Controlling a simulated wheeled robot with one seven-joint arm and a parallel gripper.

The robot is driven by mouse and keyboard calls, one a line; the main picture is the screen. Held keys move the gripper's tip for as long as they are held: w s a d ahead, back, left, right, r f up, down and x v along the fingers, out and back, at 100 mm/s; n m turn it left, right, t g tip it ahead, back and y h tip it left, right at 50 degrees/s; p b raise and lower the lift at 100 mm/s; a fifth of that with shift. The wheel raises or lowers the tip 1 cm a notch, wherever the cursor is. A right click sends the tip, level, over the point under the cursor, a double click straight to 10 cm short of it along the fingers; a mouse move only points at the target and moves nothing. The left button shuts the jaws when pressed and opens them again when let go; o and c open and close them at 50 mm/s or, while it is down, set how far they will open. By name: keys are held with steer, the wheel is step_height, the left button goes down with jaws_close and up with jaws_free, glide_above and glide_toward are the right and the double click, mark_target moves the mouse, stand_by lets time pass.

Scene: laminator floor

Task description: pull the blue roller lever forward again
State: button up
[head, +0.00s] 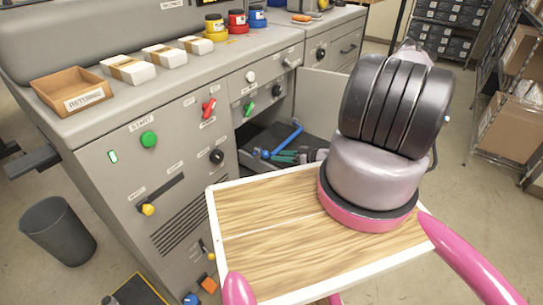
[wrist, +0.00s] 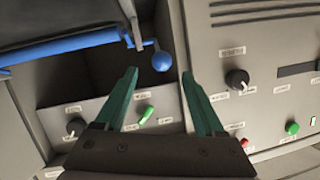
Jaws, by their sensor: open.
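The blue roller lever (head: 286,142) is inside the open bay of the grey machine, a slanting blue bar with a round blue knob (head: 266,154) at its near left end. In the wrist view the knob (wrist: 162,61) appears just beyond the fingertips, between their two lines, and the blue bar (wrist: 70,46) runs off to the left. My gripper (head: 284,157) has green fingers and is low in the bay, just right of the knob. In the wrist view the fingers (wrist: 158,76) are spread with nothing between them. My arm hides part of the bay.
The bay's open door (head: 322,97) stands at the right. The machine front (head: 125,160) carries a green start button (head: 149,139), a red switch (head: 209,107) and several knobs. A grey bin (head: 58,232) stands at the left. Shelving is at the far right.

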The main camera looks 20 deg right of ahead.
steer(key=shift+v, duration=1.3)
steer(key=shift+d, duration=0.1)
